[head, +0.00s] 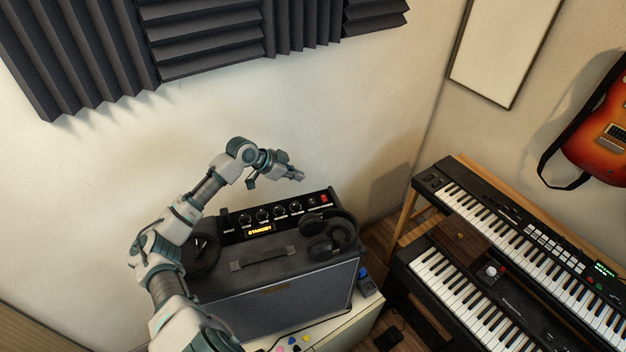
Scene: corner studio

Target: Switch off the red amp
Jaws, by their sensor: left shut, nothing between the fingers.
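One amp (215,288) shows in the head view. It looks black with a grey-blue front, not red. Its control panel (232,236) along the top back has a row of several knobs, a lit orange display (260,230) that reads STANDBY, and a small red switch (323,199) near the right end. I cannot tell the switch's position. My left gripper (298,175) is shut and empty. In the picture it is just above and left of the red switch, apart from the panel. My right gripper is not in view.
Black headphones (334,250) rest on the amp's right top, close to the panel. A coiled black cable (203,257) lies at its left. The amp stands on a pale cabinet (345,330) with coloured picks. Two keyboards (520,240) stand at right. The wall is behind.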

